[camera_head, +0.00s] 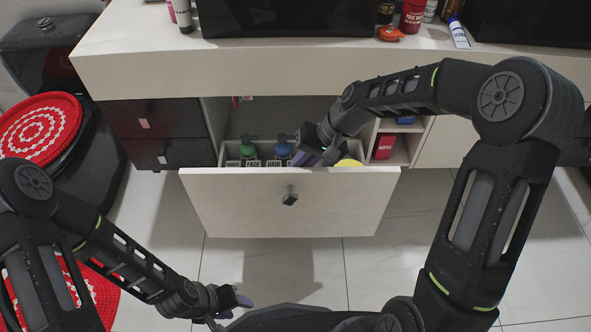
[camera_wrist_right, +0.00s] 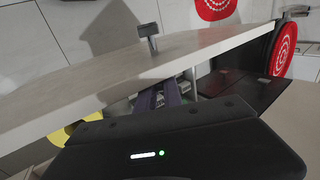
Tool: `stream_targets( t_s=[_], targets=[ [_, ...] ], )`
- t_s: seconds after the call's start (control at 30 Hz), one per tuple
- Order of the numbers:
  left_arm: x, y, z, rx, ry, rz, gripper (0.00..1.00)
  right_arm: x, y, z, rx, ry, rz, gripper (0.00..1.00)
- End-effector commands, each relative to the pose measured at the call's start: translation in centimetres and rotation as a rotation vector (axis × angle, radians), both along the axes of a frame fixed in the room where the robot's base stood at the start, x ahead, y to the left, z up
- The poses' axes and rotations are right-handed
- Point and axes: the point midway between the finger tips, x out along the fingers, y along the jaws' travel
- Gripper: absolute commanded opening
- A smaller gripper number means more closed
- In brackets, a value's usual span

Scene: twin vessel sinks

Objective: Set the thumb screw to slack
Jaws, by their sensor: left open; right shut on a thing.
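I cannot make out a thumb screw in either view. My right gripper (camera_head: 304,158) reaches down into the open drawer (camera_head: 290,205), behind its front panel. Its purple fingers also show in the right wrist view (camera_wrist_right: 166,97), close to the inner side of the drawer front (camera_wrist_right: 180,62). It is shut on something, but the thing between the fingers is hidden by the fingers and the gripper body. My left gripper (camera_head: 238,302) is open and empty, low in front of the drawer and away from it.
The counter (camera_head: 130,50) overhangs the drawer. Red-topped stools stand at the left. The floor in front is clear.

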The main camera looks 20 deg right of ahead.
Motion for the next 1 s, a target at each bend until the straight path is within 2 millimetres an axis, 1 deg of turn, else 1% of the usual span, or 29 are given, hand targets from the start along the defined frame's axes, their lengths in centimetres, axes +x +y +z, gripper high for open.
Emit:
stream_targets(
  t_s=[0.03,0.2,0.63,0.67,0.7,0.9,1.0],
  targets=[
    [0.07,0.08,-0.72,0.001,-0.001,0.002,0.47,0.03,-0.30,-0.45,0.021,-0.005,-0.007,0.00],
    [0.32,0.31,-1.28,0.005,-0.005,0.008,0.47,-0.02,-0.38,-0.34,0.071,-0.019,-0.003,0.00],
    [0.39,0.37,-1.29,0.006,-0.007,0.008,0.47,-0.07,-0.31,-0.19,0.084,-0.022,0.001,0.00],
    [0.38,0.37,-1.29,0.006,-0.007,0.008,0.47,-0.08,-0.31,-0.19,0.084,-0.022,0.001,0.12],
    [0.39,0.36,-1.29,0.006,-0.007,0.008,0.47,-0.08,-0.32,-0.19,0.084,-0.021,0.001,0.16],
    [0.38,0.35,-1.30,0.005,-0.007,0.008,0.47,-0.09,-0.30,-0.21,0.084,-0.021,0.001,0.32],
    [0.37,0.34,-1.30,0.005,-0.007,0.008,0.47,-0.09,-0.29,-0.21,0.084,-0.021,0.001,0.33]
  ],
)
